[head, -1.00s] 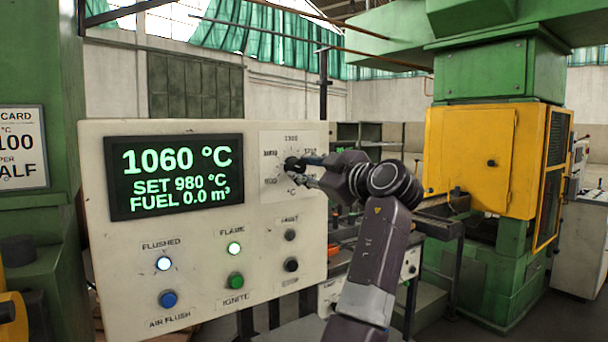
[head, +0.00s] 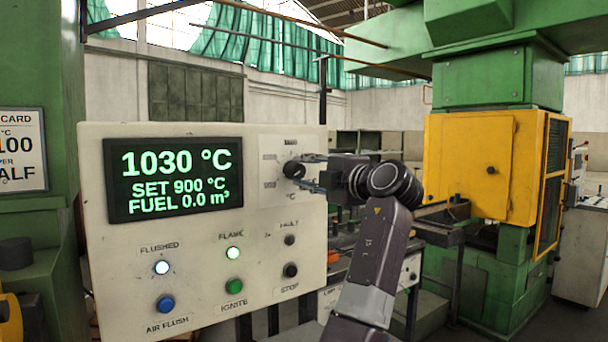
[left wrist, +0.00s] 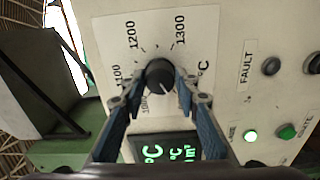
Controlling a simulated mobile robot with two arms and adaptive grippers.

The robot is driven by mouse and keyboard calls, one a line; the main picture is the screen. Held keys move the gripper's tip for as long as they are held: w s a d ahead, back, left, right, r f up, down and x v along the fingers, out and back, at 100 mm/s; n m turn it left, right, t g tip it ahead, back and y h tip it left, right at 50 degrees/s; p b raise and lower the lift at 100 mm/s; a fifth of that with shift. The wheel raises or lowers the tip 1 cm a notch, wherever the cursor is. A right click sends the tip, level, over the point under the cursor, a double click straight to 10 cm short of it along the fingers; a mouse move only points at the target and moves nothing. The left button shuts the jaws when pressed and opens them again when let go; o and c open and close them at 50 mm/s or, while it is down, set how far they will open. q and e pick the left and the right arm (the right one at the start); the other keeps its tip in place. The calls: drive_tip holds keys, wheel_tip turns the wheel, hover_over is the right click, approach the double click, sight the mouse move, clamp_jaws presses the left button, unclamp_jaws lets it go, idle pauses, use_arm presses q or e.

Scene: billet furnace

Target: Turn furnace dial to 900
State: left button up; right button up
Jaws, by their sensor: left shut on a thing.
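The furnace dial is a black round knob (head: 293,169) on a pale scale plate at the upper right of the control panel. It also shows in the left wrist view (left wrist: 160,75), with a white pointer mark and numbers such as 1100, 1200 and 1300 around it. My left gripper (head: 304,172) is shut on the knob, one finger on each side; the fingers also show in the left wrist view (left wrist: 160,88). The display (head: 174,178) reads 1030 °C, SET 900 °C, FUEL 0.0 m³. My right gripper is not in view.
Below the dial, the panel carries a lit flame lamp (head: 233,253), a green ignite button (head: 234,285), a black stop button (head: 290,270) and a blue air flush button (head: 165,304). A yellow and green machine (head: 480,165) stands at the right.

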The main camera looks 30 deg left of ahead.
use_arm(q)
drive_tip(key=shift+f+n, duration=0.15)
drive_tip(key=shift+n, duration=0.25)
drive_tip(key=o, duration=1.1)
drive_tip(key=v, duration=1.2)
drive_tip(key=shift+d, duration=0.1)
